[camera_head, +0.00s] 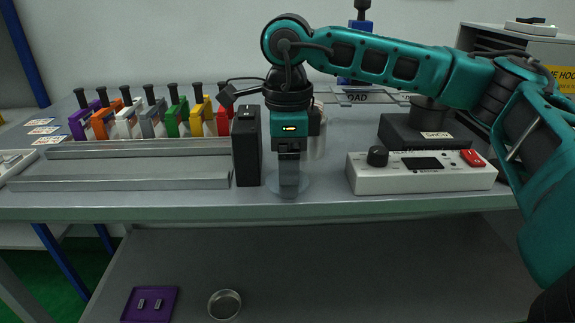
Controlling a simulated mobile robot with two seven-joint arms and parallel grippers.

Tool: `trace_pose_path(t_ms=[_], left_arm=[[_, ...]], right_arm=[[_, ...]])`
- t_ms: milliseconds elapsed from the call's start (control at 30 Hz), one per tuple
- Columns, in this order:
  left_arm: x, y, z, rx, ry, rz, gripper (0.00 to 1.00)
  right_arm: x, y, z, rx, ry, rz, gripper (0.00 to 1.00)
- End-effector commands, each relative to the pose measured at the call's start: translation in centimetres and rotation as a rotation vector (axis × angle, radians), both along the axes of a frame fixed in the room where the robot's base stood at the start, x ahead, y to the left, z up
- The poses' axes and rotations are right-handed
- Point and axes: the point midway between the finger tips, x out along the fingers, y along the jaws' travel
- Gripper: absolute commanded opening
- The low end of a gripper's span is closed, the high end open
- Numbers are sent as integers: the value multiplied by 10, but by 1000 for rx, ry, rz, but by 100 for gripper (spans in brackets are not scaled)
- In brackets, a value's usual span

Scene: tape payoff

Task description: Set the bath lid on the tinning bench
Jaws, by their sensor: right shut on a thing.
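My right gripper (289,190) points straight down over the front part of the grey bench (330,207), between a black upright block and a white control box. It is shut on a pale grey round disc, which looks like the bath lid (303,186). The fingers hide the lid's middle. The lid is at or just above the bench top; I cannot tell whether it touches. A low black box marked SnCu (396,134), likely the bath, stands at the back right, partly behind my arm. My left gripper is not in view.
The black block (247,150) stands close left of the gripper. The white control box (420,179) is to the right. A purple tray (140,315) and round dish (225,305) lie below.

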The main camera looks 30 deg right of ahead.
Motion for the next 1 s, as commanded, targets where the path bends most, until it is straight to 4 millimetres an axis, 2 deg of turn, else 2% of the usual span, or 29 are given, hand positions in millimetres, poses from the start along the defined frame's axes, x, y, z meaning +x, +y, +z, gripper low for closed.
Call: trace_pose_path(t_ms=[733,767,1000], left_arm=[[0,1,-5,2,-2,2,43],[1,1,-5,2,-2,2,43],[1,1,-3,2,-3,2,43]], right_arm=[[0,0,-7,0,0,1,46],[0,0,-6,0,0,1,76],[0,0,-6,0,0,0,99]])
